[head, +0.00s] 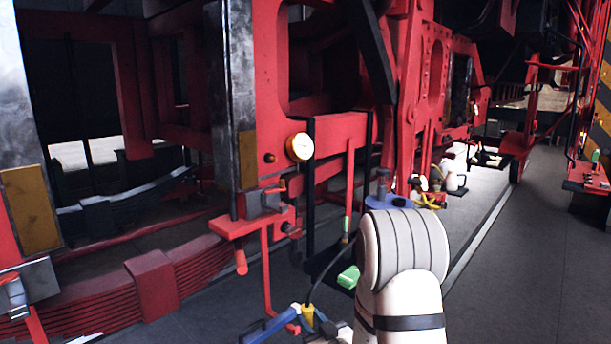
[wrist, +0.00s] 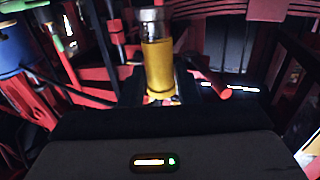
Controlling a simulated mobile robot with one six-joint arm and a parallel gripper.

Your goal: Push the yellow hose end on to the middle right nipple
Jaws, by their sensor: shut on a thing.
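The yellow hose end (wrist: 158,68) stands upright in the middle of the wrist view, with a pale, glassy or metallic collar on top. My gripper (wrist: 160,100) is shut on it; the jaws are mostly hidden behind the dark housing. In the head view the yellow hose end (head: 307,313) is low in the middle, with a black hose (head: 322,274) curving up from it. It is below the red bracket (head: 250,222) on the frame and apart from it. I cannot make out the middle right nipple in either view.
A red handle (head: 241,262) hangs from the bracket, beside a thin red pipe (head: 267,275). A round gauge (head: 300,147) is on the red frame above. A blue round tray (head: 388,203) stands behind my arm. The grey floor (head: 535,250) is clear at right.

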